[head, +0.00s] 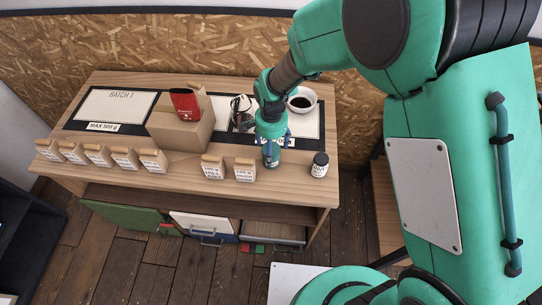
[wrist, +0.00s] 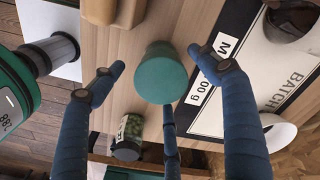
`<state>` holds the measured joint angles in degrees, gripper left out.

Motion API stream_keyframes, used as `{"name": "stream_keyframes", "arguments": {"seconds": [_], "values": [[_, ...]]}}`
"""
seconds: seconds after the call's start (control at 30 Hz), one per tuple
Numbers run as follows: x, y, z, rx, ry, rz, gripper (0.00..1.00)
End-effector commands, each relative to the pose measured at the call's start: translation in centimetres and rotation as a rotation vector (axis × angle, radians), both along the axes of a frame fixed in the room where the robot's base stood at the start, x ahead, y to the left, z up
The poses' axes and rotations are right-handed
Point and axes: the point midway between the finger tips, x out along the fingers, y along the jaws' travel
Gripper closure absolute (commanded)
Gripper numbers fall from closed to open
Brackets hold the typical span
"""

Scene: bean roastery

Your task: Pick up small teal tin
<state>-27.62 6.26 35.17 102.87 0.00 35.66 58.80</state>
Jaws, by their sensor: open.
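The small teal tin (head: 271,156) stands upright near the front edge of the wooden workbench, right of centre in the head view. In the wrist view the tin's round teal lid (wrist: 163,80) faces the camera. My gripper (head: 272,142) points down directly above the tin, and its blue fingers partly cover it in the head view. The fingers are open and spread around the tin in the wrist view, with visible gaps at the left and right fingers. The third finger's tip lies close to the lid's lower edge; I cannot tell whether it touches.
Behind are a white bowl with dark liquid (head: 302,99), a metal pitcher (head: 242,112) and a cardboard box (head: 181,129) holding a red packet (head: 185,101).

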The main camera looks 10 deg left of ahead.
Motion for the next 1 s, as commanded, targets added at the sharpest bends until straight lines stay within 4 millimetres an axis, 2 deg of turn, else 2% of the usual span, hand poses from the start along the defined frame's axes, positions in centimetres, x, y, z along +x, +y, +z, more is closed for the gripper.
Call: {"name": "stream_keyframes", "arguments": {"seconds": [0.47,0.83,1.0], "values": [[0.0,0.0,-0.6,0.0,0.001,0.0,0.25],[0.1,0.1,-4.4,-0.002,0.003,0.0,0.25],[0.1,0.1,-5.4,0.0,0.001,0.0,0.25]]}}
